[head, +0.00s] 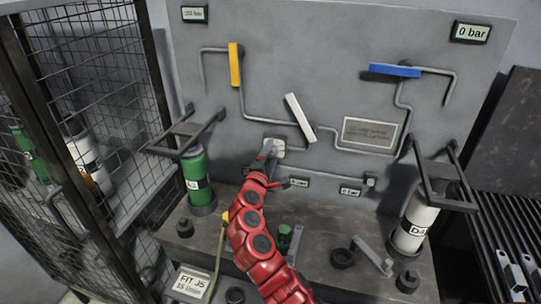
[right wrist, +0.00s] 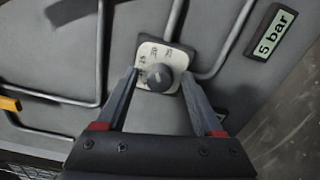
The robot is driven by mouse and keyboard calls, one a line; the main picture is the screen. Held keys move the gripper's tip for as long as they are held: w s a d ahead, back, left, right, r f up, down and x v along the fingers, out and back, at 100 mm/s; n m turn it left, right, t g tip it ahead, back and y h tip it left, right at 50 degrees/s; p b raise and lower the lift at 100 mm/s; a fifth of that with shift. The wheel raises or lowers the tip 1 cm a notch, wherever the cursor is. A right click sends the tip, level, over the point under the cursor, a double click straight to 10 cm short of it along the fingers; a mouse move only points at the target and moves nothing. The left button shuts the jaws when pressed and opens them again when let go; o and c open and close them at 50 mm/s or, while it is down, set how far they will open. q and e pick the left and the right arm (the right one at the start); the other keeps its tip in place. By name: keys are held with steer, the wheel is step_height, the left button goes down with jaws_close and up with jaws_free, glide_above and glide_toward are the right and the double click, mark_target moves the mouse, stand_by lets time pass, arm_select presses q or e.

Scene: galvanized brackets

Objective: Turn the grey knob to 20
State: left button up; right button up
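The grey knob (right wrist: 160,77) sits on a white dial plate (right wrist: 152,54) with small printed marks, too blurred to read. In the right wrist view, the fingers of my right gripper (right wrist: 159,82) stand apart on either side of the knob, with gaps showing between fingers and knob. In the head view, my right gripper (head: 268,152) reaches up to the white plate (head: 278,147) on the grey panel, and it hides the knob. My left gripper is not in view.
The panel carries pipes, a yellow handle (head: 235,64), a white handle (head: 299,117) and a blue handle (head: 395,70). A green cylinder (head: 197,180) and a white cylinder (head: 414,225) stand on the bench in dark brackets. A display (right wrist: 276,33) reads 5 bar; another (head: 472,32) reads 0 bar.

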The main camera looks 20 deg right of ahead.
steer(key=b+v, duration=0.2)
steer(key=v, duration=1.5)
steer(key=shift+s+a+b, duration=0.2)
steer(key=shift+b, duration=0.1)
